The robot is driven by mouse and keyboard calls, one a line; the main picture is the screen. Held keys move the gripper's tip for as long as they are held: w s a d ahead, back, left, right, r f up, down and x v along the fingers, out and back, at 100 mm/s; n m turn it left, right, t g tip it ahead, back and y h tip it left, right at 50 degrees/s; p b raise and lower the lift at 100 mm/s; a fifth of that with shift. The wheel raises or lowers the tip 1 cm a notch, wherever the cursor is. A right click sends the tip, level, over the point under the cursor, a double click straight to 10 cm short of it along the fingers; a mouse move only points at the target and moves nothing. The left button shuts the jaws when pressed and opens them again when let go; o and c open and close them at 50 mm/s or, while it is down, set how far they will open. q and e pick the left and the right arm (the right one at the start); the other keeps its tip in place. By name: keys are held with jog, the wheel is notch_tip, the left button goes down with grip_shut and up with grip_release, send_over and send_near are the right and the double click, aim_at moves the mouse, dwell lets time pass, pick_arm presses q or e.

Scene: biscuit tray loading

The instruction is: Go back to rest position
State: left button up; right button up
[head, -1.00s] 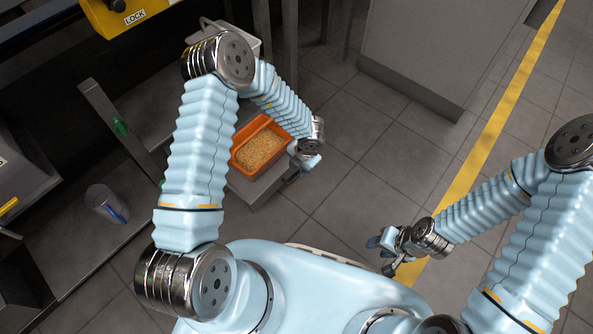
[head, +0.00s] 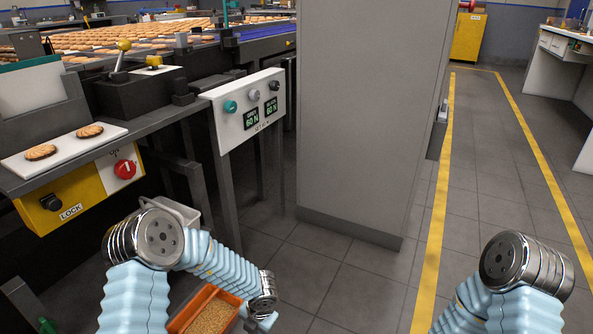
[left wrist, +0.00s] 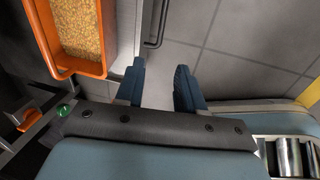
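My left arm comes in at the lower left of the head view, with its wrist beside an orange bin (head: 180,324) of yellow crumbs. The left gripper's fingers are cut off or hidden there. In the left wrist view my left gripper (left wrist: 160,84) shows two blue fingers, apart, with nothing between them. The orange bin also shows in the left wrist view (left wrist: 66,62), to the left of the fingers and apart from them. My right arm shows at the lower right of the head view; its gripper is below the picture.
A yellow lock panel (head: 62,208) and a control box with buttons (head: 248,108) stand at the left. A white tray (head: 62,146) holds two biscuits. A conveyor (head: 262,44) of biscuits runs behind. A grey cabinet (head: 365,110) stands ahead; the floor (head: 480,190) to its right is clear.

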pick_arm(q)
jog(key=s+d+r+m+h+p, duration=0.1)
jog(key=s+d+m+h+p, duration=0.1)
jog(key=s+m, duration=0.7)
jog(key=s+d+r+m+h+p, duration=0.1)
jog(key=s+m+h+p, duration=0.3)
jog(key=s+m, duration=0.5)
jog(key=m, duration=1.1)
jog(key=shift+s+d+r, duration=0.15)
jog(key=shift+d, duration=0.25)
